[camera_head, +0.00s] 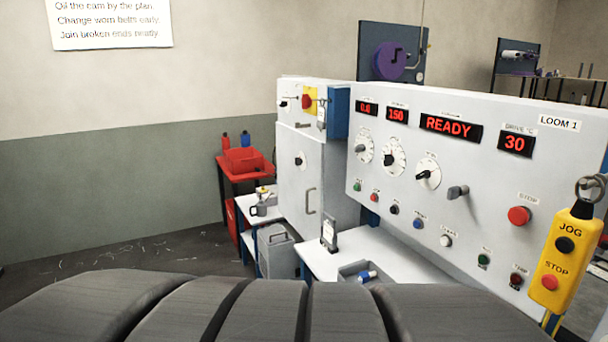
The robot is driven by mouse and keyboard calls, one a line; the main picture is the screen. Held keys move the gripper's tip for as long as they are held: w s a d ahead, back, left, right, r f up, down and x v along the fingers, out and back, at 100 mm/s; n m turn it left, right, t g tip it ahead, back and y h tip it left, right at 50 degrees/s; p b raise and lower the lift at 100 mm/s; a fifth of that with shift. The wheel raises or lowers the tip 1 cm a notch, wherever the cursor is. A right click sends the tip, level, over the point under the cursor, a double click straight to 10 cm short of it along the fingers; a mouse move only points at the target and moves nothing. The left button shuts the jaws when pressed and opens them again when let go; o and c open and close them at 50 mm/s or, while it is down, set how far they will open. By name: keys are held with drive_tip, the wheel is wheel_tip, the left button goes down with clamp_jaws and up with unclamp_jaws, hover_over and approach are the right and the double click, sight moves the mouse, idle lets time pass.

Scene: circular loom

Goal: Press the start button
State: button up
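The light grey control panel (470,150) of the loom stands at the right, with red displays along its top; one reads READY (451,127). A row of small buttons slopes down to the right: a green button (357,187), a red one (374,197), a black one (394,209), a blue one (418,222), a white one (446,240), and a second green button (484,259). Their labels are too small to read, so I cannot tell which is start. My gripper is not in view.
A large red STOP button (519,215) and a hanging yellow JOG/STOP pendant (565,260) are at the right. A white table (400,250) lies below the panel. A grey cabinet (300,180) and red cart (245,165) stand left. A dark rounded shape fills the bottom.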

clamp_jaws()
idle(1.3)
